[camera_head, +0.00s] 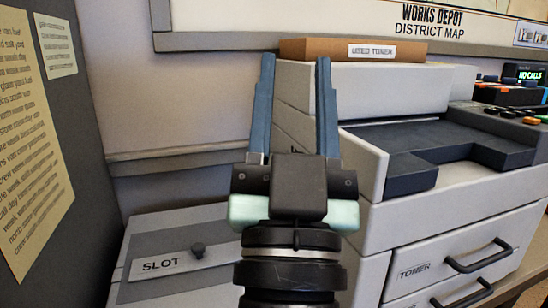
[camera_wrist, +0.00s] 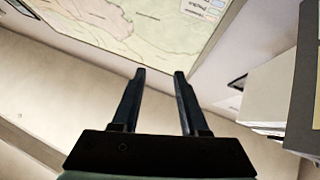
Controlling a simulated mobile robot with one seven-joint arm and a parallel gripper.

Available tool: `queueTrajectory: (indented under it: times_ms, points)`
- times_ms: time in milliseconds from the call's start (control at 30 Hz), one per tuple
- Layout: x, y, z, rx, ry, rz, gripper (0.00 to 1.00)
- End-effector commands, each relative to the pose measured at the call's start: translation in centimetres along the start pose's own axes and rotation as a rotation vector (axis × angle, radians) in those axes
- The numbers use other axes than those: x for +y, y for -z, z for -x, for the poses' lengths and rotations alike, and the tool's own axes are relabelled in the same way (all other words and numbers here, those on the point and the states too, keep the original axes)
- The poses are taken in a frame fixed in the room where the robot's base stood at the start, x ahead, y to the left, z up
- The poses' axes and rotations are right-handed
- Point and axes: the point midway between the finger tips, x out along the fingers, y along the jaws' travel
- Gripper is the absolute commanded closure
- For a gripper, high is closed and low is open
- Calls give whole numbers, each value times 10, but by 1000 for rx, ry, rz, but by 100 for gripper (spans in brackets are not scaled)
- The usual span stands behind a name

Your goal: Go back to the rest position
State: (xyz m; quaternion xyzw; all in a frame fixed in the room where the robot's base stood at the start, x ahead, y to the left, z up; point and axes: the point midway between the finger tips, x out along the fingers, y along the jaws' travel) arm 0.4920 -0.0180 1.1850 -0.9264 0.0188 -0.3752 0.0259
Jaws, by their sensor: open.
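My gripper (camera_head: 294,62) points upward in the middle of the head view. Its two blue fingers stand apart with nothing between them. In the head view it is in front of the wall and the left end of the printer (camera_head: 360,85). The wrist view also shows my gripper (camera_wrist: 159,73) open and empty, with the wall and the map beyond the fingertips. No finger visibly touches anything.
A brown box labelled used toner (camera_head: 330,48) lies on the printer. A grey box labelled slot (camera_head: 165,265) stands at lower left. A drawer labelled toner (camera_head: 430,270) is at lower right. A dark panel with papers (camera_head: 60,110) borders the left. The district map (camera_wrist: 130,30) hangs behind.

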Motion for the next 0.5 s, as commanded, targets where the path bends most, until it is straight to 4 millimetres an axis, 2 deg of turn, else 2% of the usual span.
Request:
queueTrajectory:
  times_ms: [33, 167, 233, 500]
  points:
    - [-5, 30, -4, 29, 12, 6, 56]
    - [-21, 87, -3, 63, 56, 35, 56]
    - [-22, 100, -21, 47, 57, 38, 56]
    - [-27, 146, -67, 44, 56, 35, 56]
